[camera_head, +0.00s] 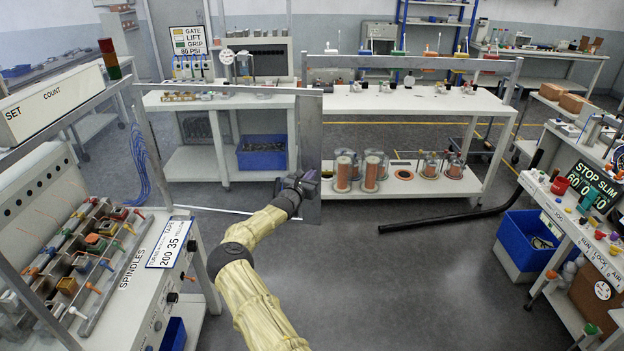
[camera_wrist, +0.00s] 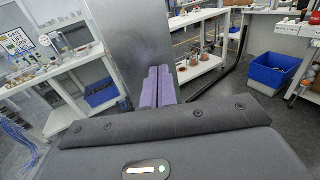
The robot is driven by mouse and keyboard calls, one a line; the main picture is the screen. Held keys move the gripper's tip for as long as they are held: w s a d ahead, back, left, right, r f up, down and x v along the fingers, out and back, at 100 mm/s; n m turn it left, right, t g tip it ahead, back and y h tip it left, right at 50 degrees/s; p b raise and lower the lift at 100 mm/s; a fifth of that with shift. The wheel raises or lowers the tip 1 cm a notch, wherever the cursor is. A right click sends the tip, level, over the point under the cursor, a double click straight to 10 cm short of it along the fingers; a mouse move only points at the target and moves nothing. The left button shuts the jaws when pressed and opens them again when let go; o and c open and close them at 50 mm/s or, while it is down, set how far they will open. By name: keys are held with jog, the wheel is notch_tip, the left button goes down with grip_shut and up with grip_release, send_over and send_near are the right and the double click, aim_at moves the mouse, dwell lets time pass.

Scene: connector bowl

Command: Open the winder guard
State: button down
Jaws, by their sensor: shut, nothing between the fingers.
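The winder guard is a clear, thin-framed panel with a wide grey metal plate (camera_head: 311,125) along its right edge. It stands swung out from the far end of the spindle bench (camera_head: 145,265), reaching right across the aisle. The benches behind show through it. The plate also fills the upper left middle of the wrist view (camera_wrist: 122,50). My gripper (camera_head: 308,184) is at the lower part of the plate. In the wrist view its purple fingers (camera_wrist: 157,88) are together and empty, overlapping the plate's right side. I cannot tell whether they touch it.
The spindle rack (camera_head: 85,255) lies on the left bench. A black pipe (camera_head: 450,218) lies on the floor to the right. A blue bin (camera_head: 528,240) stands by the right bench (camera_head: 560,235). The grey floor in the middle is clear.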

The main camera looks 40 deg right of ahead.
jog(key=shift+a+p, duration=0.1)
jog(key=shift+p, duration=0.2)
jog(key=s+a+p, duration=0.5)
jog(key=s+a, duration=0.4)
jog(key=s, duration=0.1)
jog(key=shift+a, duration=0.4)
dwell(0.5)
